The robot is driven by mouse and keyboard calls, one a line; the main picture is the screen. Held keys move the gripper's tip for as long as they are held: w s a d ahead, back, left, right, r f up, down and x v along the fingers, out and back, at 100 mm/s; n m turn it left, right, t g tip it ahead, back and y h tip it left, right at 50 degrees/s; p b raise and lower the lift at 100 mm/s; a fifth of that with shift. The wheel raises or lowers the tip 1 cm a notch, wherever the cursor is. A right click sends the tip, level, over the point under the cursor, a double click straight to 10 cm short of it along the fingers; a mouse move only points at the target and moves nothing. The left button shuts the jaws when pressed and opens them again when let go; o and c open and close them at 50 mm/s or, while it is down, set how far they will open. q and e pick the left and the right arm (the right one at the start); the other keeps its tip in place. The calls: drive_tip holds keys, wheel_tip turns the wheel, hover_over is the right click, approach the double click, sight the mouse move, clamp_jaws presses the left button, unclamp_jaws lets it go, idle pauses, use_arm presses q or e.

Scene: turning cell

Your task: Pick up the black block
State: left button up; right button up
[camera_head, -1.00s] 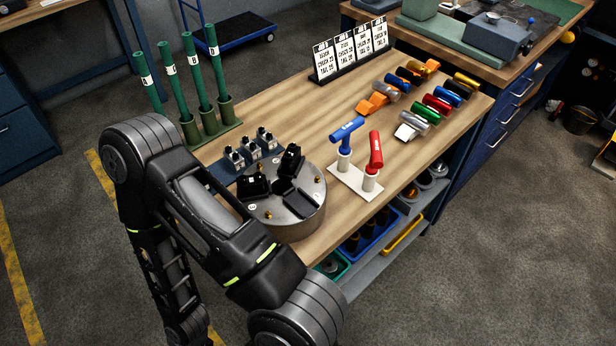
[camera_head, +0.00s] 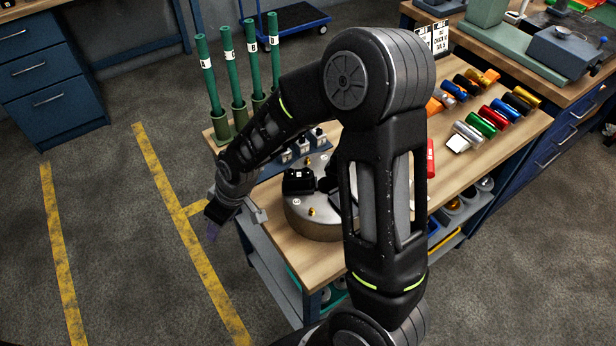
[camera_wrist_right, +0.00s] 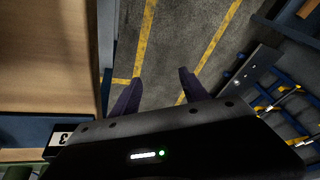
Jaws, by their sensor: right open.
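Several black blocks sit on the round metal plate (camera_head: 310,222) near the table's front left corner; the clearest black block (camera_head: 298,182) is at the plate's left side. I cannot tell which one the task names. My right arm hides the plate's right part and the blocks there. My right gripper (camera_head: 222,222) hangs left of the plate, past the table's edge over the floor, apart from the blocks. In the right wrist view its two dark fingers (camera_wrist_right: 159,76) are spread with only floor between them. My left gripper is not in view.
Green tubes (camera_head: 238,85) stand in a holder at the table's back left. Small grey parts (camera_head: 302,147) stand behind the plate. Coloured cylinders (camera_head: 482,122) lie at the right. Floor with yellow lines (camera_head: 185,240) is free to the left.

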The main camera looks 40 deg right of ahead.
drive_tip(key=d+r+n+h, duration=0.1)
drive_tip(key=d+r+n, duration=0.1)
drive_tip(key=d+r, duration=0.3)
drive_tip(key=d+r+n, duration=0.1)
drive_tip(key=d+r, duration=0.2)
drive_tip(key=r, duration=0.5)
wheel_tip(320, 180, up, 10)
drive_tip(key=n+g+h, duration=0.2)
drive_tip(key=n+g, duration=0.1)
drive_tip(key=n, duration=0.1)
hover_over(298, 175)
drive_tip(key=shift+w, duration=0.15)
drive_tip(key=shift+f, duration=0.15)
drive_tip(key=shift+f, duration=1.25)
drive_tip(key=shift+f+p, duration=0.6)
drive_tip(key=shift+f, duration=2)
drive_tip(key=shift+c, duration=0.3)
